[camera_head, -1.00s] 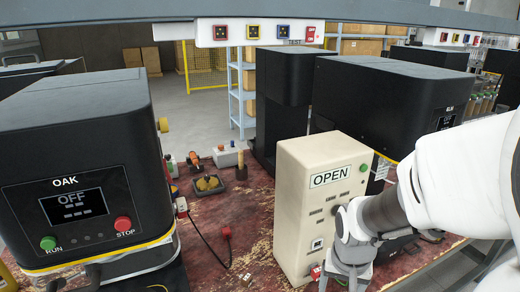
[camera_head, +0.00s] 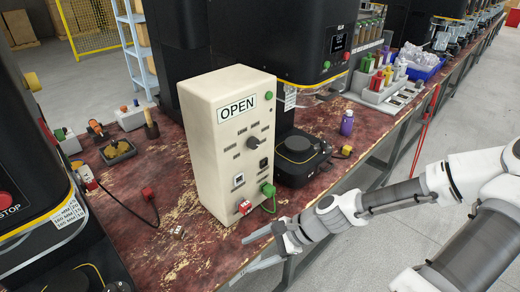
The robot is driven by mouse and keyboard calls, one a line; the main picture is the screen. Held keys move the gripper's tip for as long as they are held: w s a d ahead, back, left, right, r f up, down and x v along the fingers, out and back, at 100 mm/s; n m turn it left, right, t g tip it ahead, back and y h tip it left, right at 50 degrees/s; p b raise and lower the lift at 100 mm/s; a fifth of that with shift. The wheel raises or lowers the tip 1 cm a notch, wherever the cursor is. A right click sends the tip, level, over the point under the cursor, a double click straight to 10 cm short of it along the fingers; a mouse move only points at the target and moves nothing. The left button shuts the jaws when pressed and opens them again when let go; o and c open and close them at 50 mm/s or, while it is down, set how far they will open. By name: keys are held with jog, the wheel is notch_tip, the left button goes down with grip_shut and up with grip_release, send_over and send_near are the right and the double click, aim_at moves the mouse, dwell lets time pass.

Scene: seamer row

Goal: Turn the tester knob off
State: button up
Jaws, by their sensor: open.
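The tester is a beige upright box (camera_head: 217,165) with an "OPEN" plate, standing on the worn red bench top. Its dark round knob (camera_head: 257,143) sits mid-front, with small dark label marks around it. I cannot tell which mark the knob points at. A green button (camera_head: 268,96) is at the upper right of its front. A green plug (camera_head: 268,190) and a red and white block (camera_head: 245,207) are at its lower front. My gripper (camera_head: 252,255) is open and empty at the bench's front edge, below and in front of the tester, apart from the knob.
A black machine (camera_head: 190,45) stands behind the tester, with a black round base (camera_head: 300,150) to the right. A purple bottle (camera_head: 347,123) stands farther right. The floor at right is mostly clear.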

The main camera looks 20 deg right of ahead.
jog(key=w+d+r+m+t+b, duration=0.1)
jog(key=w+d+r+m+t, duration=0.3)
jog(key=d+r+m+t, duration=0.3)
jog(key=m+t+h+b, duration=0.1)
jog(key=m+t+h, duration=0.2)
jog(key=m+t, duration=0.25)
send_near(256, 145)
jog(key=shift+n, duration=0.35)
jog(key=b+x, duration=0.2)
jog(key=x, duration=0.6)
jog(key=shift+w+a, duration=0.15)
jog(key=shift+w, duration=0.15)
grip_shut()
